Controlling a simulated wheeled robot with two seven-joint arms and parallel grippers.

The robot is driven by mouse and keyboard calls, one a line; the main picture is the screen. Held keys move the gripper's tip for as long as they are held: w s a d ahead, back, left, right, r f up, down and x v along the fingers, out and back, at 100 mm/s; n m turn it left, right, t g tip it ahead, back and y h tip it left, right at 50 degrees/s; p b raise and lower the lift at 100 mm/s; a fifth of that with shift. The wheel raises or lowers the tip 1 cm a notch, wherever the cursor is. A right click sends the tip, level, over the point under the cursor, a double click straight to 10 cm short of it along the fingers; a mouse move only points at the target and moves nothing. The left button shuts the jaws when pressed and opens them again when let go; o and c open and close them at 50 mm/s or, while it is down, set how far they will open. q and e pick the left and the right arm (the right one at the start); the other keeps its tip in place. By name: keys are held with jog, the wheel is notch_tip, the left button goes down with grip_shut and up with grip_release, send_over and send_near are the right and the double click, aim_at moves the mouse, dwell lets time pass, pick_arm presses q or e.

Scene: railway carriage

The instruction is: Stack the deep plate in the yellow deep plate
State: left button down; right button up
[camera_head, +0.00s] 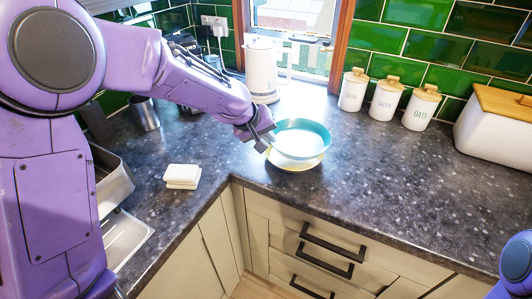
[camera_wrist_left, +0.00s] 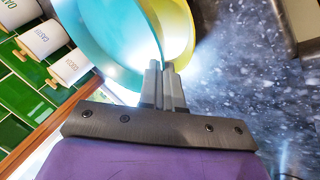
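A teal deep plate (camera_head: 301,139) is over the yellow deep plate (camera_head: 296,164) on the dark counter, near the inner corner. The yellow rim shows below it at the front. My left gripper (camera_head: 267,143) is at the teal plate's left edge. In the left wrist view the fingers (camera_wrist_left: 164,72) are close together, shut on the teal plate's rim (camera_wrist_left: 137,45). The yellow plate (camera_wrist_left: 180,28) shows just beyond the teal one. Whether the teal plate rests fully in the yellow one is hard to tell. My right gripper is out of view.
A white kettle (camera_head: 262,70) stands behind the plates by the window. Several white canisters (camera_head: 387,98) and a bread box (camera_head: 497,125) line the back right. White stacked blocks (camera_head: 182,176) and a metal sink (camera_head: 118,232) are at the left. The counter right of the plates is clear.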

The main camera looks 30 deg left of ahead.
pick_arm(q)
jog(key=shift+w+a+f, duration=0.6)
jog(key=shift+a+f, duration=0.2)
jog(key=shift+f, duration=0.15)
jog(key=shift+s+f, duration=0.25)
jog(key=shift+f, duration=0.25)
jog(key=shift+s+f, duration=0.25)
jog(key=shift+f, duration=0.7)
